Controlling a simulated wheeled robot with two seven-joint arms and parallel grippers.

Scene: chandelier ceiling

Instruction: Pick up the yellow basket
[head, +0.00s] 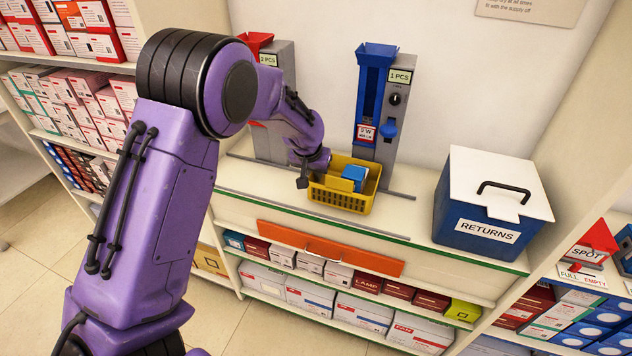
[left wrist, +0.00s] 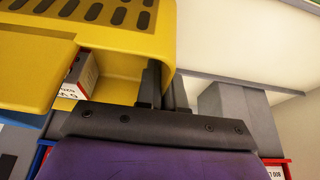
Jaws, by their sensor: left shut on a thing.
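The yellow basket (head: 341,203) sits on the white counter in front of the blue dispenser in the head view. A blue box (head: 354,177) lies inside it. My left gripper (head: 312,180) is at the basket's left end, shut on its wall. In the left wrist view the dark fingers (left wrist: 165,88) pinch the edge of the yellow basket (left wrist: 110,50), and a white and red box (left wrist: 80,78) shows inside it. I cannot tell whether the basket touches the counter. My right gripper is not in view.
A blue dispenser (head: 372,100) marked 1 PCS stands behind the basket, and a grey dispenser (head: 275,75) with red parts stands left. A blue RETURNS box (head: 480,230) with a white lid stands right. The counter (head: 412,238) has free room between basket and RETURNS box.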

